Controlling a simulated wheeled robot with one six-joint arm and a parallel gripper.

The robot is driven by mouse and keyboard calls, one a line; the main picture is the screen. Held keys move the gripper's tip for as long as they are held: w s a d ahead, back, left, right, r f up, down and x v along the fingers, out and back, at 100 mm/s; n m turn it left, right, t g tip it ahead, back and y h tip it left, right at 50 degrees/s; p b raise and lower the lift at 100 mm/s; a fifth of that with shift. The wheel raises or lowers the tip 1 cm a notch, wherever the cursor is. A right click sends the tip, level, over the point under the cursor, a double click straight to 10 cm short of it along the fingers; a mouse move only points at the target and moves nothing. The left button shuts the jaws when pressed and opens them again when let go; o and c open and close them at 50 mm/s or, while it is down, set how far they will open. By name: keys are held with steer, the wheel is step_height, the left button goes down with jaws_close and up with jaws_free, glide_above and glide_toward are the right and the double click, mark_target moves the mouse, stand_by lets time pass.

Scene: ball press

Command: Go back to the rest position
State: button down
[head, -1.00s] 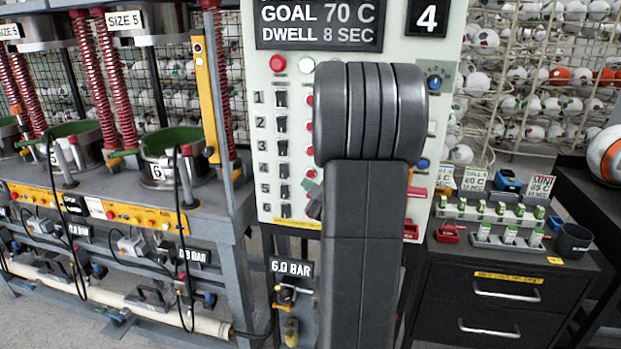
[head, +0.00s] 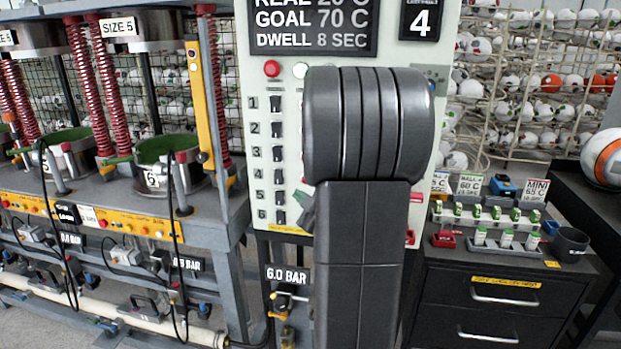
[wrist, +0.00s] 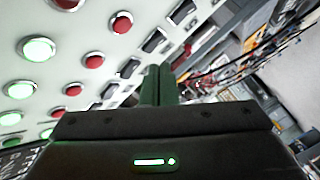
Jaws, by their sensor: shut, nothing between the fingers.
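My arm stands upright in front of the white control panel (head: 248,90) in the head view and hides its right half. My gripper (wrist: 160,85) shows in the wrist view with its two dark green fingers together and nothing between them. The panel fills the left of the wrist view, with red buttons (wrist: 121,22) and lit green buttons (wrist: 37,48) beside dark switches. The fingers appear apart from the panel, but the exact gap cannot be told.
Presses with red springs (head: 90,85) stand on a grey bench at left. A black drawer cabinet (head: 480,310) at right carries a rack of small green-capped items (head: 487,213) and a dark cup (head: 570,243). A ball (head: 605,158) sits at far right. Ball racks fill the back.

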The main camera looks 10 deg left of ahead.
steer(key=w+p, duration=0.1)
steer(key=p, duration=0.1)
steer(key=w+p, duration=0.1)
steer(key=shift+r+p, duration=0.25)
steer(key=shift+p, duration=0.15)
steer(key=shift+p, duration=0.75)
steer(key=s+b, duration=0.1)
steer(key=s, duration=0.1)
steer(key=s+b, duration=0.1)
steer(key=s, duration=0.1)
steer(key=s+b, duration=0.1)
steer(key=shift+s+a+f, duration=0.1)
steer(key=shift+s+f, duration=0.15)
steer(key=shift+s, duration=0.15)
